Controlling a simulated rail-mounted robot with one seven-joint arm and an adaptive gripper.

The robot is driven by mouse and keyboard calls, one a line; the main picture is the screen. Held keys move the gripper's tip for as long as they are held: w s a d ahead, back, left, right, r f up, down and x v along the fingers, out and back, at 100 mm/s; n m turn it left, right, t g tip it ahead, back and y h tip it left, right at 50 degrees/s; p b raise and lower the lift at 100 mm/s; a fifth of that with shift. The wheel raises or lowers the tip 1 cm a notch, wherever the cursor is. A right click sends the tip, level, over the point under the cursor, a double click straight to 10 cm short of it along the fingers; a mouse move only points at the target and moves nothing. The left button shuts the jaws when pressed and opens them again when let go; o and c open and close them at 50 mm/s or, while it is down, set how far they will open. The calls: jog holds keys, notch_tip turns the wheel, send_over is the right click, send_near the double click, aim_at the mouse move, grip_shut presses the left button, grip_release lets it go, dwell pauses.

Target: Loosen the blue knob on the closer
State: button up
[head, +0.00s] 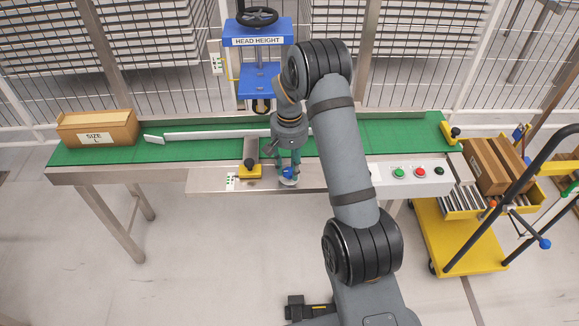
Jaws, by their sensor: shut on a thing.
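The blue knob (289,174) sits over a round pale base (288,183) on the metal ledge at the front of the green conveyor. My gripper (288,166) points down at it from above, with its fingers shut on the knob. The fingers and wrist hide part of the knob. I cannot make out which part here is the closer.
A yellow block with a black knob (250,168) stands just left of my gripper. A blue head-height unit (258,55) rises behind. A size L box (97,128) lies left on the conveyor (390,135). A button panel (410,172) and yellow cart (455,240) are at right.

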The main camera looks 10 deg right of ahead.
aim_at(289, 171)
jog(key=n, duration=0.5)
jog(key=shift+n, duration=0.4)
dwell(0.3)
jog(key=o, duration=1.1)
jog(key=shift+o, duration=0.2)
notch_tip(289, 171, up, 12)
jog(key=shift+f, duration=0.1)
